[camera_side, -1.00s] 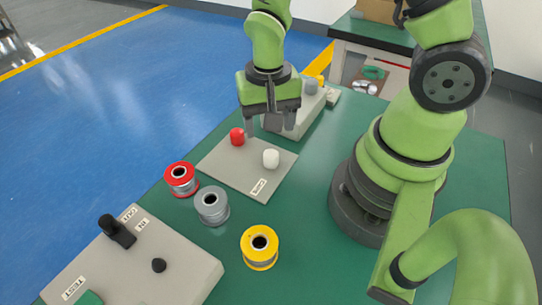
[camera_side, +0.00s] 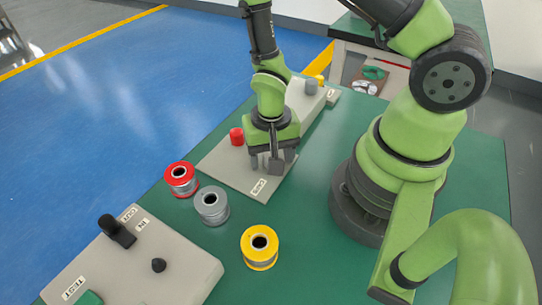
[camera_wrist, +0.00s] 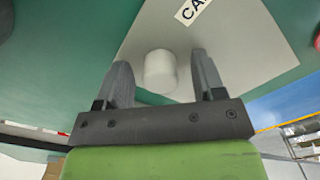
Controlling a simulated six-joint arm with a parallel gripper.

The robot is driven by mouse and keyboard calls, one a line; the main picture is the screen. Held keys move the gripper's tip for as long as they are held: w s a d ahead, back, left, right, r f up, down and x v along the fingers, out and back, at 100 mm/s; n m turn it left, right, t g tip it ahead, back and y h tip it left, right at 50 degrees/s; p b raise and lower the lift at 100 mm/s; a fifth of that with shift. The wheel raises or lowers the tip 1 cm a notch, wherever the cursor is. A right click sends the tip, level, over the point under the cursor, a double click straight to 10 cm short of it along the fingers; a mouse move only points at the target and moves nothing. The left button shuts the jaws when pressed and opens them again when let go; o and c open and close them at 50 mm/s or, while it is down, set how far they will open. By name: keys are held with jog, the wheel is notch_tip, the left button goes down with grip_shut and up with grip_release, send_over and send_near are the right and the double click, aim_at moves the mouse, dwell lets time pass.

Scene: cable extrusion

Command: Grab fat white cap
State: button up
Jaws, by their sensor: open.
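The fat white cap (camera_wrist: 160,72) stands on the grey caps plate (camera_wrist: 262,48). In the wrist view it lies between the two fingers of my gripper (camera_wrist: 163,75), close to the left finger, with a wider space to the right finger. My gripper (camera_side: 274,160) is open and pointing down, low over the plate (camera_side: 225,172) in the side view. The white cap is hidden behind my gripper there. I cannot tell whether a finger touches it.
A red cap (camera_side: 237,136) stands on the plate, left of my gripper. Red (camera_side: 181,179), grey (camera_side: 211,205) and yellow (camera_side: 260,247) spools stand in front of the plate. A grey control box (camera_side: 150,265) fills the front left.

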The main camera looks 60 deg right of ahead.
jog(key=c, duration=1)
jog(key=shift+r, duration=0.1)
